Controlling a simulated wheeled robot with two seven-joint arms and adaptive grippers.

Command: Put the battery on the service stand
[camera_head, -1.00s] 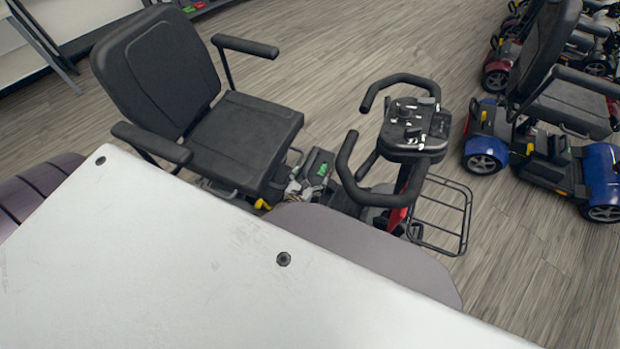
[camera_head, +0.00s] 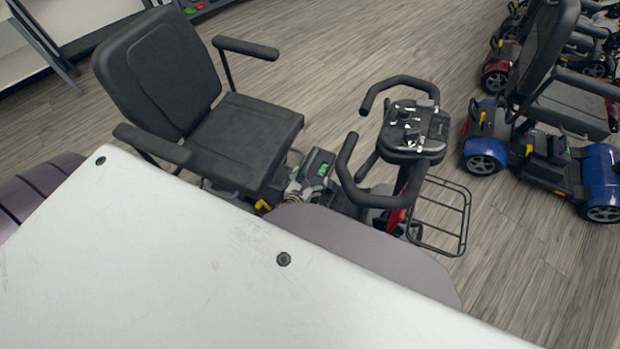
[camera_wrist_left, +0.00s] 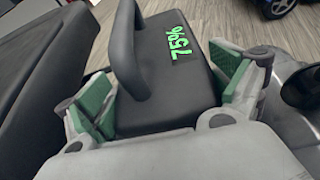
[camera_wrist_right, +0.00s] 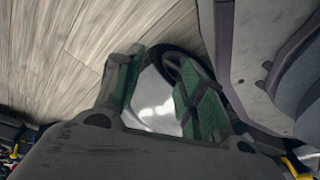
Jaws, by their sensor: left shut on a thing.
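The battery (camera_head: 318,165) is a dark block with a green display, low on the near scooter between its seat and its handlebars. In the left wrist view the battery (camera_wrist_left: 172,65) reads 75% in green and has a black loop handle on top. My left gripper (camera_head: 298,186) is shut on it, with a green-padded finger (camera_wrist_left: 165,95) on each side. I cannot make out a service stand in these frames.
The near scooter has a black seat (camera_head: 243,135), handlebars (camera_head: 412,130) and a wire basket (camera_head: 440,215). A blue scooter (camera_head: 555,165) stands at the right, with more scooters behind. A shelf (camera_head: 35,45) is at the top left. Bare wooden floor (camera_head: 330,50) lies between.

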